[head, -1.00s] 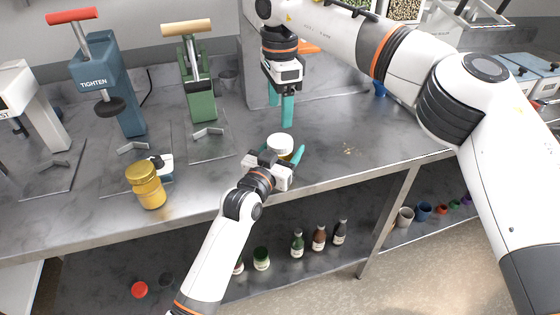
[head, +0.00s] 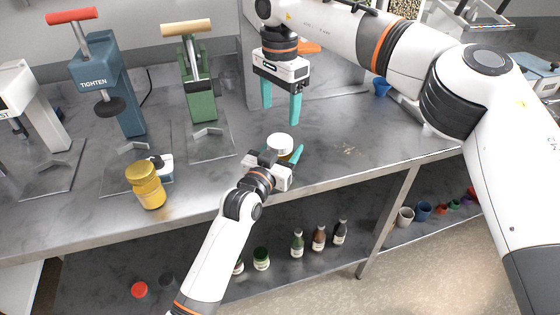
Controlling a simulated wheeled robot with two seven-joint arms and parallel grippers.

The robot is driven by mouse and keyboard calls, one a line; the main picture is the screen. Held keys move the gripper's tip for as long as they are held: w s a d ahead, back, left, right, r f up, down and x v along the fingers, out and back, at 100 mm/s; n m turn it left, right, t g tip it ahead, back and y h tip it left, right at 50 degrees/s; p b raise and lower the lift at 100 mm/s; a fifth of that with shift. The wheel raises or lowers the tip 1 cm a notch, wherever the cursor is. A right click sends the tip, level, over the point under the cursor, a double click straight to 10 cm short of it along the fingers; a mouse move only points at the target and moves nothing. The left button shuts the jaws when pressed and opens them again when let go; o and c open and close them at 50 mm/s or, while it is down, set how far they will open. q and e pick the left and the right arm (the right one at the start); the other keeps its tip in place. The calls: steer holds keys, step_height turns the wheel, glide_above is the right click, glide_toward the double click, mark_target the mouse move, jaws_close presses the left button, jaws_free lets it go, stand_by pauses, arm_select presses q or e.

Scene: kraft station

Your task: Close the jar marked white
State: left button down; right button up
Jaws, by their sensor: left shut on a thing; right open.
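A small jar with a white lid (head: 280,143) stands near the front edge of the steel bench. My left gripper (head: 287,158) is shut on this white-lidded jar, low on its body. Most of the jar's body is hidden by the gripper, and I cannot tell whether the lid is seated tightly. My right gripper (head: 281,106) is open and empty, its teal fingers pointing down above and behind the jar. It is apart from the lid.
A yellow-lidded jar (head: 147,185) stands at the bench's left front. A blue press marked TIGHTEN (head: 100,80) and a green press (head: 195,85) stand behind. Bottles (head: 318,238) sit on the lower shelf. The bench (head: 350,150) is mostly clear right of the jar.

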mark_target(280, 140)
steer(key=shift+f, duration=4.05)
